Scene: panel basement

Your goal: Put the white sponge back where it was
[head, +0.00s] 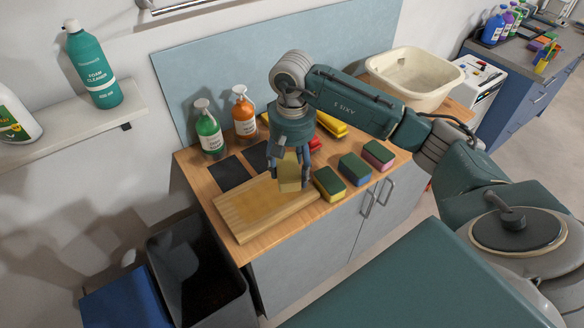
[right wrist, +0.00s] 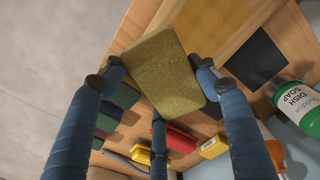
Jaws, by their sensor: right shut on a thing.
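My right gripper (head: 291,180) is shut on a yellowish sponge (head: 288,172), held upright over the right end of the wooden board (head: 255,212). Whether its lower edge touches the board cannot be told. In the right wrist view the sponge (right wrist: 163,72) looks olive-yellow and sits between the blue-grey fingers (right wrist: 155,78). No plainly white sponge shows. My left gripper is not in view.
Two dark flat pads (head: 229,173) lie behind the board. A green soap bottle (head: 209,134) and an orange bottle (head: 244,115) stand at the back. Red (head: 314,144) and yellow (head: 332,125) items lie behind my gripper. A cream basin (head: 412,78) is at right; an open bin (head: 205,280) stands below.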

